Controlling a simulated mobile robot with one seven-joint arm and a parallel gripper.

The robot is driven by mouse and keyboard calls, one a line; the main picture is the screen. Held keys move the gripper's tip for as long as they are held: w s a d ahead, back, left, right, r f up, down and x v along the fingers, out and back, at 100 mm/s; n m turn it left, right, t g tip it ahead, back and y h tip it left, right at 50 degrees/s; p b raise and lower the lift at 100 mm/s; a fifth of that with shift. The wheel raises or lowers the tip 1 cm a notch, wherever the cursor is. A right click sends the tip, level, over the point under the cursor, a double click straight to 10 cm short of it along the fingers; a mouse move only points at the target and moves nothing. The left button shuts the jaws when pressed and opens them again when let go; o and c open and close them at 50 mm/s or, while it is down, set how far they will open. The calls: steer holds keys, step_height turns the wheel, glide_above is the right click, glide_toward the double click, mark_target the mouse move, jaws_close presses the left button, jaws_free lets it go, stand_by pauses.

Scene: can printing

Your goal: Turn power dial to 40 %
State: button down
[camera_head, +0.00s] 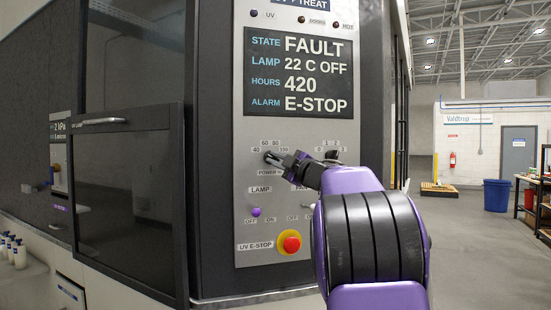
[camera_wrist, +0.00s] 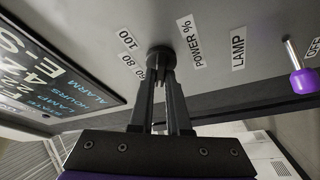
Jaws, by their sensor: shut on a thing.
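The dark power dial (camera_wrist: 160,55) sits on the grey control panel beside the label "POWER %". Its scale labels lie around it; 100, 80 and 60 are readable in the wrist view, and 40, 60 and 80 in the head view. My gripper (camera_wrist: 160,80) is shut on the dial, its two black fingers meeting at it. In the head view my gripper (camera_head: 272,158) reaches the panel from the right and covers most of the dial. The dial's pointer is hidden, so its setting cannot be read.
A display (camera_head: 300,72) above reads FAULT, lamp 22 C OFF, alarm E-STOP. Below are a purple lamp switch (camera_head: 256,212) and a red E-stop button (camera_head: 291,243) on a yellow base. Another dark knob (camera_head: 332,156) sits close right of my gripper.

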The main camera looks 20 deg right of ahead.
steer(key=shift+r+n, duration=0.1)
steer(key=shift+n, duration=0.2)
steer(key=c, duration=0.9)
jaws_free()
steer(key=b+v, duration=0.2)
steer(key=v, duration=1.5)
steer(key=shift+s+d+b, duration=0.15)
steer(key=shift+s+b, duration=0.05)
steer(key=shift+b, duration=0.15)
steer(key=shift+w, duration=0.1)
